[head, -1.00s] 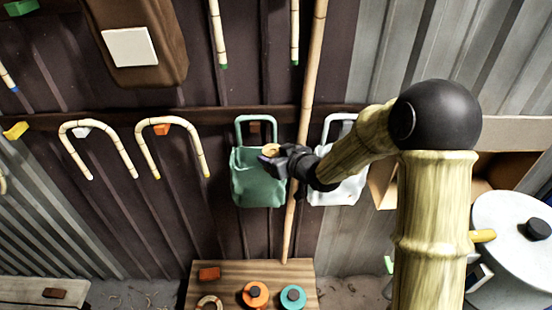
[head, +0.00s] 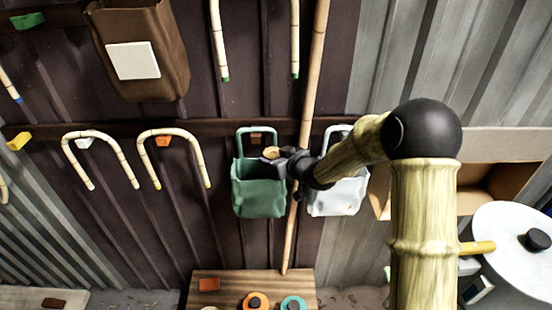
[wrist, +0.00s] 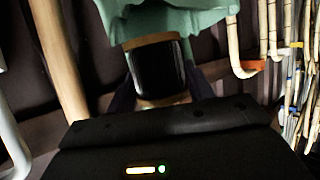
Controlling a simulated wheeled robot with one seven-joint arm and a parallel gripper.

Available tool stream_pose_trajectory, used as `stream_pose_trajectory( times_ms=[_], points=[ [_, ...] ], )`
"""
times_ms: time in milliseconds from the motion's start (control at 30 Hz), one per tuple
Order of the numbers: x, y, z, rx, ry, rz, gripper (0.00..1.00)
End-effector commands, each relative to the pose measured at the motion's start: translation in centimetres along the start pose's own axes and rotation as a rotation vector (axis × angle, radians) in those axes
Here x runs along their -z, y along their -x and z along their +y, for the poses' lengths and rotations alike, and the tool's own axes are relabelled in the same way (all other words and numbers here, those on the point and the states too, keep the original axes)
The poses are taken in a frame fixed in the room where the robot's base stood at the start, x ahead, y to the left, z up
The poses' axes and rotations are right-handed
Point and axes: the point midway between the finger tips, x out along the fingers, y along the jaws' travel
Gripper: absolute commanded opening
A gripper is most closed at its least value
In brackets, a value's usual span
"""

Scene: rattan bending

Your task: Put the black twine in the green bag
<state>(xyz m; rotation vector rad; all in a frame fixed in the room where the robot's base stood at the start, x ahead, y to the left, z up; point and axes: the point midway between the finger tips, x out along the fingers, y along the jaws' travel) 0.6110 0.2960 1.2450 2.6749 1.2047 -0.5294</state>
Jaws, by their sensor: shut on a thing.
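The green bag (head: 258,196) hangs on the dark wall in the middle of the head view. Part of it also shows at the top of the wrist view (wrist: 175,18). My gripper (head: 278,158) is at the bag's upper right rim and shut on the black twine. The twine is a black spool with tan ends (wrist: 158,72), held between my fingers in the wrist view. In the head view only its tan end (head: 270,153) shows clearly, near the bag's opening. I cannot tell whether any of the spool is below the rim.
A white bag (head: 338,196) hangs just to the right, partly behind my arm. A bamboo pole (head: 304,120) stands between the bags. Bent canes (head: 172,134) hang to the left. A wooden bench (head: 235,286) below holds an orange spool (head: 256,302) and a teal spool (head: 293,303).

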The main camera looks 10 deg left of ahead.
Motion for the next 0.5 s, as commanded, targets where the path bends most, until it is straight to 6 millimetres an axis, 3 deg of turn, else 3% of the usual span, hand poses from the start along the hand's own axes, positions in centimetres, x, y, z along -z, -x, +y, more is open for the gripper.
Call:
stream_pose_trajectory(
  times_ms=[33,133,167,500],
  points=[
    [0.04,0.01,-0.01,0.0,0.0,0.001,0.56],
    [0.04,0.02,-0.02,0.0,0.001,0.001,0.76],
    [0.04,0.02,-0.02,0.0,0.0,0.001,0.78],
    [-0.01,0.24,0.01,0.0,0.001,0.001,0.78]
  ],
)
